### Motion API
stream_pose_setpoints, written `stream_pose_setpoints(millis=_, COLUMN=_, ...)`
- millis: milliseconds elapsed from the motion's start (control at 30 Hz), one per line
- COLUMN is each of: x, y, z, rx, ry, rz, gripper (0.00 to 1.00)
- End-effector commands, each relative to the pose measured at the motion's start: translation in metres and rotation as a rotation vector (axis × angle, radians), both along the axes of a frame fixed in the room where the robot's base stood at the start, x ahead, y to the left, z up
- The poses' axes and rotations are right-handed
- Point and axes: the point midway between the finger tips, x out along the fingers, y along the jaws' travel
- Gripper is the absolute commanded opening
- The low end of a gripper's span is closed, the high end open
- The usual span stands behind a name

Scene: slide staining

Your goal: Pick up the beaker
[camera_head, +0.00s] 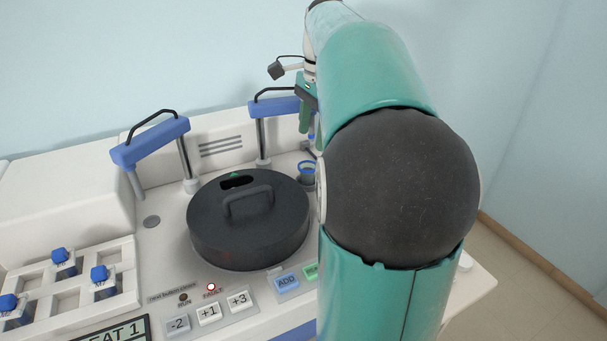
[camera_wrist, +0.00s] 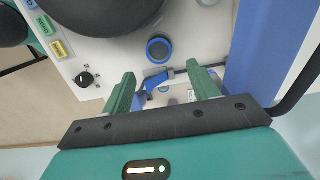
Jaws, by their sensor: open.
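No beaker can be told for certain. A small round cup-like thing with a blue rim (camera_head: 307,167) sits on the white machine, right of the dark lid; it also shows in the wrist view (camera_wrist: 159,50), just past my fingertips. My gripper (camera_wrist: 162,73) is open, its two green fingers apart. A blue bracket-like part and a pale shape show between the fingers, partly hidden; I cannot tell what they are or whether they touch. In the head view my gripper (camera_head: 304,118) is above and behind the blue-rimmed thing, partly hidden by my arm.
A dark round lid with a handle (camera_head: 249,218) fills the machine's middle. Blue arms on posts stand left (camera_head: 150,142) and behind it (camera_head: 272,108). A rack with blue-capped bottles (camera_head: 70,296) is at left. Buttons (camera_head: 209,313) line the front. My arm hides the right side.

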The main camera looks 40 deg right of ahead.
Motion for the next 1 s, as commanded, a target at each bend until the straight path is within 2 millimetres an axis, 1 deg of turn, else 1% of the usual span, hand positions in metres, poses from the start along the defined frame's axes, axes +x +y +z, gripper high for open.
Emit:
stream_pose_setpoints(millis=33, x=-0.001, y=0.002, z=-0.01, rx=0.002, ry=0.003, rz=0.0, gripper=0.6)
stream_pose_setpoints(millis=100, x=-0.001, y=0.004, z=-0.022, rx=0.001, ry=0.002, rz=0.001, gripper=0.6)
stream_pose_setpoints(millis=200, x=0.0, y=0.006, z=-0.034, rx=-0.001, ry=0.0, rz=0.001, gripper=0.6)
stream_pose_setpoints(millis=367, x=0.002, y=0.008, z=-0.044, rx=-0.001, ry=0.0, rz=0.002, gripper=0.6)
stream_pose_setpoints(millis=467, x=0.003, y=0.01, z=-0.057, rx=0.0, ry=0.002, rz=0.003, gripper=0.6)
stream_pose_setpoints(millis=600, x=0.005, y=0.013, z=-0.08, rx=0.0, ry=0.002, rz=0.003, gripper=0.6)
stream_pose_setpoints(millis=700, x=0.006, y=0.014, z=-0.091, rx=-0.001, ry=0.0, rz=0.003, gripper=0.6)
stream_pose_setpoints(millis=800, x=0.007, y=0.014, z=-0.095, rx=-0.001, ry=0.0, rz=0.003, gripper=0.6)
stream_pose_setpoints(millis=967, x=0.007, y=0.014, z=-0.095, rx=-0.001, ry=-0.001, rz=0.003, gripper=0.6)
stream_pose_setpoints(millis=1000, x=0.007, y=0.014, z=-0.095, rx=-0.001, ry=-0.001, rz=0.003, gripper=0.56)
